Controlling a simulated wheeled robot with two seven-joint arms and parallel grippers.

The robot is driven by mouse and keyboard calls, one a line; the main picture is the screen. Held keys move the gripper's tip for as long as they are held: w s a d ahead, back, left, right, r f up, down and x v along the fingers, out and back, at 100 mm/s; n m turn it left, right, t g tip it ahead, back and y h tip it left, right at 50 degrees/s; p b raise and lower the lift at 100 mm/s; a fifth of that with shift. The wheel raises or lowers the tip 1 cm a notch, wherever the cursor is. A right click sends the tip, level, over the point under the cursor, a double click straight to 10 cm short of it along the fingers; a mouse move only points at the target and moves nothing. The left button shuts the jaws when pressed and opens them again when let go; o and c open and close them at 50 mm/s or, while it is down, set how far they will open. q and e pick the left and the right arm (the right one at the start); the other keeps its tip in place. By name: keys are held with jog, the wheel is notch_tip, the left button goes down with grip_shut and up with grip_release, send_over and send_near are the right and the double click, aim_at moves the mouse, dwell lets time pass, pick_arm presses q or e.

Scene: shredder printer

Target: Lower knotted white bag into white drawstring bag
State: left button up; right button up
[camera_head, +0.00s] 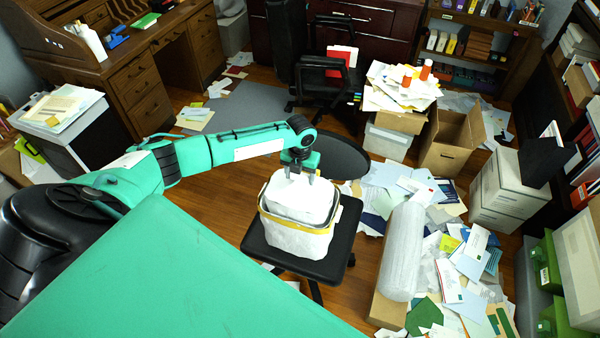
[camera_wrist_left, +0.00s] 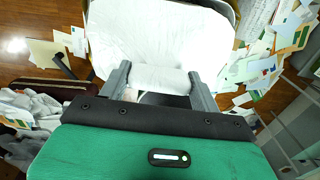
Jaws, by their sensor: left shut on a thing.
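The knotted white bag (camera_head: 303,193) sits partly inside the open white drawstring bag (camera_head: 295,242), with its top showing above the yellow rim band. The drawstring bag stands on a black chair seat. My left gripper (camera_head: 298,178) is above the knotted bag, shut on its top. In the left wrist view the knotted bag (camera_wrist_left: 160,40) fills the top middle, and the gripper's two fingers (camera_wrist_left: 160,88) are on either side of its white material. The knot itself is hidden. My right gripper is not in view.
Papers and envelopes (camera_head: 465,265) litter the floor at right, with a clear bubble-wrap roll (camera_head: 402,250) among them. An open cardboard box (camera_head: 452,140) and a paper-topped box stand behind. A wooden desk (camera_head: 135,85) is at back left.

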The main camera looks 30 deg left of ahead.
pick_arm(q)
jog(key=shift+f+b, duration=4.55)
jog(key=shift+f, duration=2.3)
jog(key=shift+f+b, duration=1)
jog(key=shift+f, duration=0.5)
jog(key=o, duration=1.1)
jog(key=shift+c, duration=0.2)
